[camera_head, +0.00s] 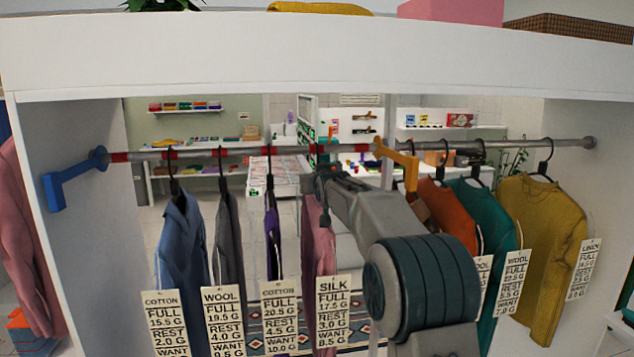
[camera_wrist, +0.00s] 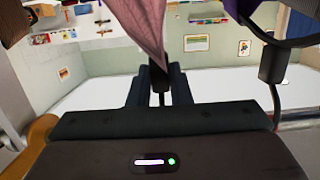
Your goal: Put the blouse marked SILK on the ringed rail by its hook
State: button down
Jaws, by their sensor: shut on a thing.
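The pink blouse (camera_head: 317,245) with the SILK tag (camera_head: 333,305) hangs upright below the rail with red rings (camera_head: 235,151). Its hook (camera_head: 317,157) shows at the rail's height; I cannot tell whether it bears on the rail. My gripper (camera_head: 323,183) is shut on the blouse's dark hanger just under the rail, with my arm coming from the right. In the wrist view the fingers (camera_wrist: 162,88) close on a dark stem, with pink cloth (camera_wrist: 142,25) beside it. The arm hides part of the blouse's right side.
Blue (camera_head: 183,240), grey (camera_head: 229,240) and purple (camera_head: 272,235) garments hang to the left. Orange (camera_head: 450,215), teal (camera_head: 485,225) and mustard (camera_head: 540,240) garments hang on the plain rail (camera_head: 520,146) to the right. A yellow bracket (camera_head: 408,165) stands between the rail parts, close to my arm.

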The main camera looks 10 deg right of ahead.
jog(key=shift+f, duration=0.2)
jog(key=c, duration=1.3)
grip_release()
jog(key=shift+o, duration=0.2)
jog(key=b+v, duration=0.3)
jog(key=v, duration=1)
jog(key=shift+s+b, duration=0.35)
jog(key=shift+s, duration=0.05)
jog(key=s+d+f+g, duration=0.1)
jog(key=s+f+g, duration=0.3)
jog(key=s+f, duration=0.5)
jog(key=s+d+f+g+p, duration=0.1)
jog(key=s+f+g, duration=0.3)
jog(key=s+f, duration=0.5)
jog(key=s+d+f+m+g+h, duration=0.1)
jog(key=s+f+g, duration=0.4)
jog(key=s, duration=1.6)
notch_tip(320, 180, down, 4)
jog(key=shift+d+f+p, duration=0.1)
jog(key=shift+d+p, duration=0.15)
jog(key=shift+p, duration=0.1)
jog(key=shift+w, duration=0.1)
